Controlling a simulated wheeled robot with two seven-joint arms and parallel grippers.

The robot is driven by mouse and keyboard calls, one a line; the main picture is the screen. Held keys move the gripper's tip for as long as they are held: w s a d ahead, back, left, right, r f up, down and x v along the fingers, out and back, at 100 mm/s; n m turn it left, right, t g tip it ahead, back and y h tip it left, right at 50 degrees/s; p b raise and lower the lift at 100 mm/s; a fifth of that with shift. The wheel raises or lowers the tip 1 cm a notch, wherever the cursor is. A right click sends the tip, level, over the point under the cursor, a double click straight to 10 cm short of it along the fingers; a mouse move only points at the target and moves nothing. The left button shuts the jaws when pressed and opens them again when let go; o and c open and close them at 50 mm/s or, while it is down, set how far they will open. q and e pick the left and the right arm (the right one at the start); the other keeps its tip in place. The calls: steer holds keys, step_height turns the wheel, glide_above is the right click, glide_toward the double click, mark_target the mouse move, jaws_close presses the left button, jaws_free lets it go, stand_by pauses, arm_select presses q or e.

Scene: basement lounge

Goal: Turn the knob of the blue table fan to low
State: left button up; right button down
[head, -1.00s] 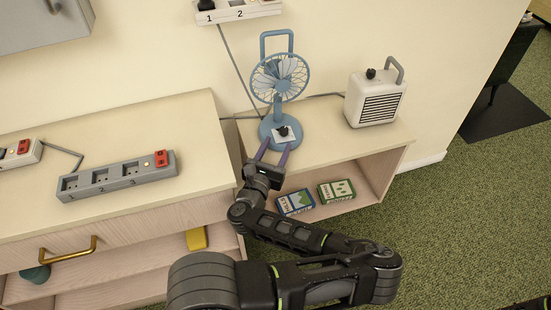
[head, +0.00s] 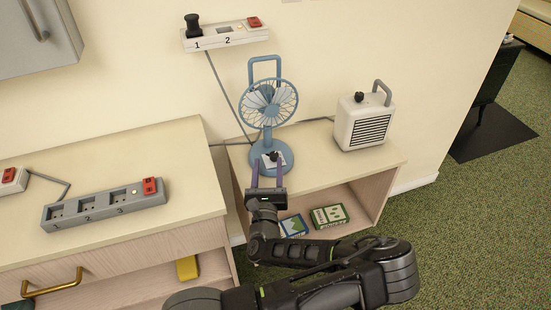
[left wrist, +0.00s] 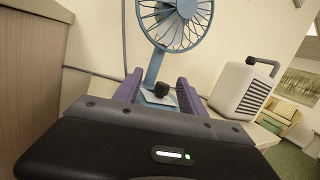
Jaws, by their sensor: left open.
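The blue table fan (head: 268,103) stands on the lower shelf unit against the wall. Its round blue base carries a white plate with a black knob (head: 273,156) at the front. My left gripper (head: 268,165) is open, its two purple fingers pointing at the base, one on each side of the knob as seen from the head. In the left wrist view the knob (left wrist: 161,89) shows between the fingers, and the fan (left wrist: 176,20) rises behind it. I cannot tell whether the fingers touch the knob. My right gripper is not in view.
A white heater (head: 363,122) stands to the right of the fan. A grey power strip (head: 104,205) lies on the higher cabinet at left. A wall strip (head: 225,35) with a black plug hangs above. Game boxes (head: 328,216) lie on the shelf below.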

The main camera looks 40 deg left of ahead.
mark_target(274, 154)
arm_select(q)
steer(key=n+g+y, duration=0.1)
steer(key=n+y, duration=0.1)
steer(key=n, duration=0.1)
steer(key=shift+w+r+g+y, duration=0.15)
steer(key=shift+g+y, duration=0.25)
steer(key=d+f+g+y, duration=0.1)
steer(key=w+d+f+n+g+b, duration=0.1)
steer(key=g, duration=0.1)
steer(key=shift+f+n+y, duration=0.1)
steer(key=shift+n+y, duration=0.2)
steer(key=shift+y, duration=0.1)
steer(key=d+g, duration=0.1)
steer(key=g, duration=0.1)
steer(key=w+d+g+b, duration=0.1)
steer(key=shift+w+d+n+g, duration=0.2)
steer(key=shift+n+g, duration=0.1)
steer(key=shift+g, duration=0.1)
steer(key=shift+d+r, duration=0.15)
steer(key=shift+r, duration=0.05)
steer(key=shift+x, duration=3.95)
steer(key=shift+c, duration=0.2)
jaws_close()
